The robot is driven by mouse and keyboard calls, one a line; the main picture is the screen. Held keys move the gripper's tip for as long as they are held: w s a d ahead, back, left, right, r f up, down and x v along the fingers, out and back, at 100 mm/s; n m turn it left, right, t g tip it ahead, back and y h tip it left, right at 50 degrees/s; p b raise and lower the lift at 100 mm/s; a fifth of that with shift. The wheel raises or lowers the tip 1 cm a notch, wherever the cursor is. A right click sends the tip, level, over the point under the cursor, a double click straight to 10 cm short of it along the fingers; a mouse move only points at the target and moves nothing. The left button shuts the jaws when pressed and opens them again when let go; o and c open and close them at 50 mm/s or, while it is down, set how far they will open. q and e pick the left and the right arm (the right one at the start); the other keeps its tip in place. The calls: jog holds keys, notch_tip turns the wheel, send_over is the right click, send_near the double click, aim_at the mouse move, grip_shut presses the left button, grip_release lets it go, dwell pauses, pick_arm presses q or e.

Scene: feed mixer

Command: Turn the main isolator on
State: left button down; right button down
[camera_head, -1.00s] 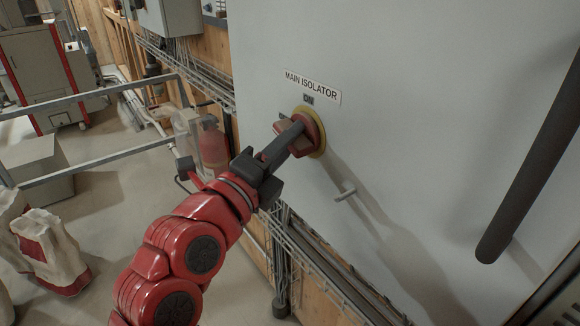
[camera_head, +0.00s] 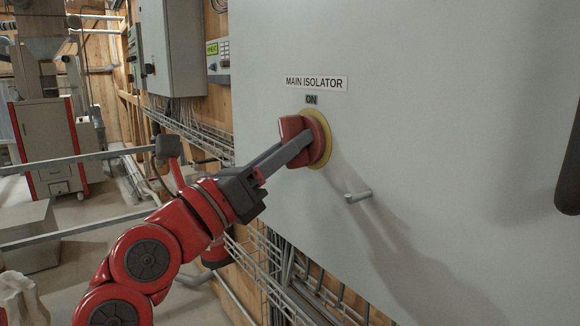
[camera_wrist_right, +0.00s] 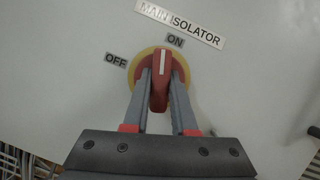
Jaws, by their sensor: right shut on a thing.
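The main isolator is a red rotary handle (camera_head: 293,141) on a yellow round plate (camera_head: 325,148), mounted on a pale grey cabinet door. In the right wrist view the handle (camera_wrist_right: 161,80) has a white mark that points up, close to the ON label (camera_wrist_right: 175,41) and well away from the OFF label (camera_wrist_right: 116,61). My right gripper (camera_head: 300,146) is shut on the handle, one finger on each side of it; both fingers show in the right wrist view (camera_wrist_right: 161,95). In the head view the OFF label is hidden. My left gripper is not in view.
A small metal door handle (camera_head: 358,196) sticks out below right of the isolator. A dark bar (camera_head: 569,170) stands at the right edge. Wire cable trays (camera_head: 262,262) run below the cabinet, and metal rails (camera_head: 75,160) cross at left. The door around the isolator is clear.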

jog(key=shift+m+g+h+b, duration=0.4)
jog(key=shift+m+g+h, duration=0.1)
jog(key=shift+m, duration=0.7)
jog(key=shift+m+g+h+b, duration=0.35)
jog(key=shift+m+g+h, duration=0.15)
jog(key=shift+m, duration=1.1)
jog(key=c, duration=0.7)
grip_release()
jog(key=shift+a, duration=0.1)
jog(key=b+v, duration=0.2)
jog(key=v, duration=1.5)
jog(key=shift+a+f, duration=0.1)
jog(key=shift+a, duration=0.05)
